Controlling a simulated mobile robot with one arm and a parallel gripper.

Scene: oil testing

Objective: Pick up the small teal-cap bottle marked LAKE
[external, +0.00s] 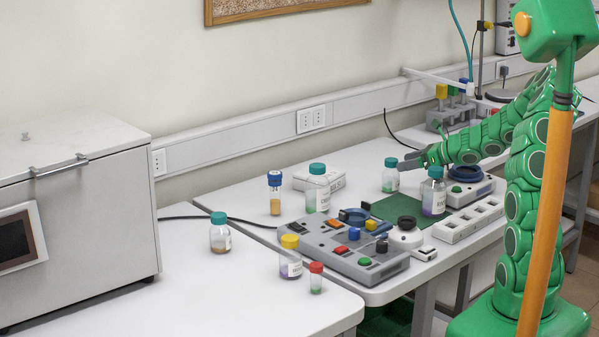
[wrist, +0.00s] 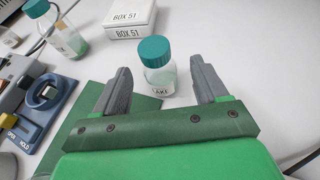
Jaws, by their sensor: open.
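In the wrist view my gripper (wrist: 160,88) is open, with one grey finger on each side of the bottle's lower part. I see gaps between the fingers and the bottle, and it is not held.
A larger teal-cap bottle (external: 318,188) and a white box (wrist: 130,18) marked BOX 51 stand behind. A green mat (wrist: 88,122) lies left of my gripper. A grey device (external: 345,245) and a teal-cap bottle with purple contents (external: 433,195) are nearby.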

